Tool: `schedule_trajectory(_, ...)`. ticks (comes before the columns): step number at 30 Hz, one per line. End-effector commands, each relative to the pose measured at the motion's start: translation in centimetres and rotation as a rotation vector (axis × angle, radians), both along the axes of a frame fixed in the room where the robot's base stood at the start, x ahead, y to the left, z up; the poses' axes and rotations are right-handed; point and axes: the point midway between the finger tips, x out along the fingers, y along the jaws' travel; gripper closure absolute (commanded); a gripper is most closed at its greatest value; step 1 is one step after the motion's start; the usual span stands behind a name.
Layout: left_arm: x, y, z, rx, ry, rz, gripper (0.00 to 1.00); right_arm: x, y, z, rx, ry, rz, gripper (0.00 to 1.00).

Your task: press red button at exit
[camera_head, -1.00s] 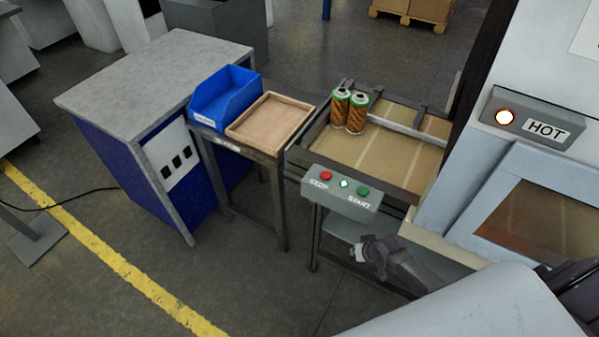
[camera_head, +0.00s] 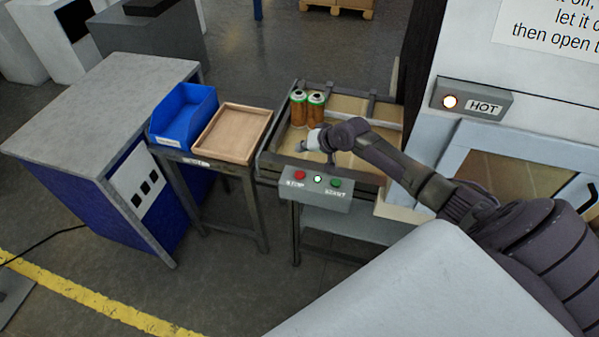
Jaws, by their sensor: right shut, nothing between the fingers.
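The red STOP button (camera_head: 299,175) is at the left end of a grey control box (camera_head: 316,190) on the front of the conveyor exit. A lit white lamp (camera_head: 317,179) and a green START button (camera_head: 336,183) are on the same box. My right gripper (camera_head: 303,147) is shut and empty. In the picture it shows just above the red button, over the conveyor tray, apart from the button. Its small fingers point left. My left gripper is not in view.
Two filter cartridges (camera_head: 298,108) (camera_head: 316,110) stand upright on the conveyor (camera_head: 350,162), behind my gripper. Left are an empty wooden tray (camera_head: 262,118), a blue bin (camera_head: 184,112) and a grey-topped cabinet (camera_head: 100,98).

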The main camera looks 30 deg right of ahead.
Motion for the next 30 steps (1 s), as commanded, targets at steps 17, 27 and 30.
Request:
schedule_trajectory(17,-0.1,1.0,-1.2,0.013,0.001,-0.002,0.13,0.0,0.0,-1.3,0.001,-0.001,-0.001,1.00)
schedule_trajectory(27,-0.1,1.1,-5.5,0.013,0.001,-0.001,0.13,0.1,0.0,-6.0,0.000,-0.002,-0.001,1.00)
schedule_trajectory(30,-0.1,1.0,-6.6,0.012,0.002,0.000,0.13,0.1,0.0,-7.2,0.001,-0.002,-0.001,1.00)
